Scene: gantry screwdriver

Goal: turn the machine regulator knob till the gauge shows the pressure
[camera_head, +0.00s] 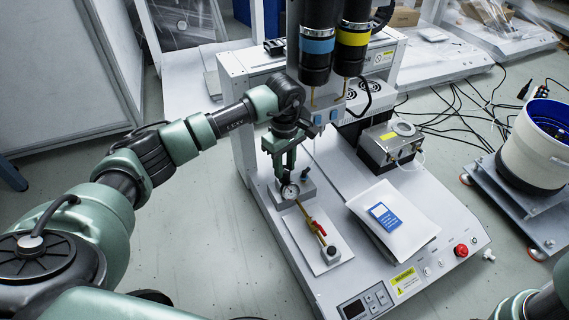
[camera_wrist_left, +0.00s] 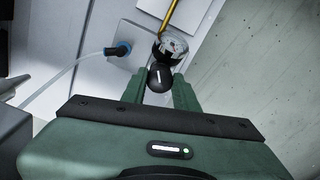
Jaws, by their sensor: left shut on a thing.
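The regulator's black knob (camera_wrist_left: 160,77) with a white line on it shows in the left wrist view, between the fingertips of my left gripper (camera_wrist_left: 159,88). In the head view my left gripper (camera_head: 284,165) points down at the regulator from behind the gauge, its fingers shut on the knob, which they hide there. The round pressure gauge (camera_head: 290,191) with a white face sits just in front of the fingers; it also shows in the left wrist view (camera_wrist_left: 173,44). Its reading is too small to tell. My right gripper is out of view.
A brass pipe with a red-handled valve (camera_head: 319,229) runs forward from the gauge. A white pouch with a blue label (camera_head: 385,216) lies on the machine base. Two screwdriver spindles (camera_head: 317,45) hang close to the right of my left wrist. A red button (camera_head: 461,250) is at the front right.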

